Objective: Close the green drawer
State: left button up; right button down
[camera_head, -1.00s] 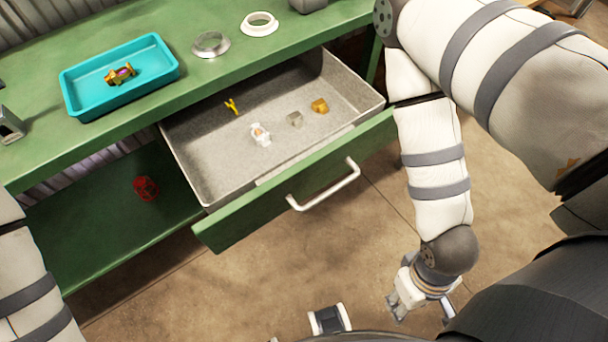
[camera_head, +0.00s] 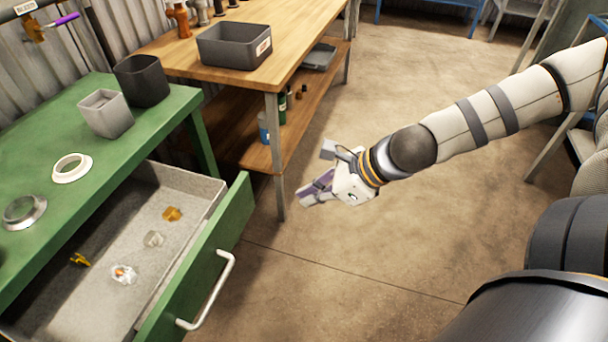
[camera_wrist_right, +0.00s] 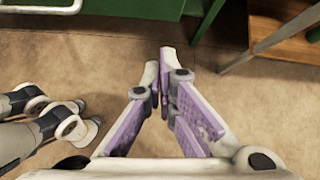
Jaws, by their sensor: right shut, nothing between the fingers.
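The green drawer (camera_head: 237,214) is pulled out of the green workbench in the head view. Its grey inside shows, and a white bar handle (camera_head: 222,290) is on its front. My right gripper (camera_head: 312,188) is in the air to the right of the drawer front, apart from it. In the right wrist view its purple-padded fingers (camera_wrist_right: 164,82) meet at the tips, shut and empty. That view also shows part of the handle (camera_wrist_right: 40,7) at its top left edge. My left gripper does not show clearly in any view.
Small items, among them an orange piece (camera_head: 172,213), lie in the drawer. The green workbench (camera_head: 100,160) carries rings and bins. A wooden table (camera_head: 180,52) with a grey bin (camera_head: 234,45) stands behind. Open floor lies right of the drawer.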

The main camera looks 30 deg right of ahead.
jog(key=shift+m, duration=0.6)
jog(key=w+a+f+b, duration=0.1)
jog(key=w+a+f, duration=0.1)
jog(key=w, duration=0.1)
jog(key=w+a+f+b, duration=0.2)
jog(key=w, duration=0.1)
jog(key=w+a+f+b, duration=0.1)
jog(key=w+f, duration=0.1)
jog(key=w, duration=0.1)
jog(key=shift+w+a, duration=0.1)
jog(key=shift+a, duration=0.3)
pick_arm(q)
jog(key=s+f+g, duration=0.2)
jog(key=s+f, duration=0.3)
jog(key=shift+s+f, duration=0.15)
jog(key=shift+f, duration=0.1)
pick_arm(e)
jog(key=shift+w+a+t, duration=0.15)
jog(key=shift+w+t, duration=0.05)
jog(key=shift+t, duration=0.1)
